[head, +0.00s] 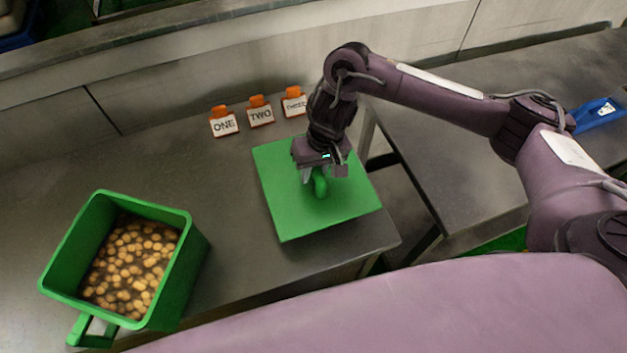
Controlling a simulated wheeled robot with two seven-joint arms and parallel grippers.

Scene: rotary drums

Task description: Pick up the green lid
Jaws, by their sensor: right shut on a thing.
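The green lid (291,217) is a flat square plate with a raised green handle (320,184) near its middle. It shows over the right part of the dark table, near the table's right edge. My right gripper (318,178) points down at the lid and is shut on its handle. The fingertips are partly hidden by the gripper body and the handle. I cannot tell whether the lid rests on the table or is slightly above it. My left gripper is not in view.
A green bin (190,262) of small round tan items stands at the left. Labelled cards ONE (224,125), TWO (261,115) and THREE (295,105) stand behind the lid. A gap separates this table from another (455,150) at right, which holds a blue object (598,113).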

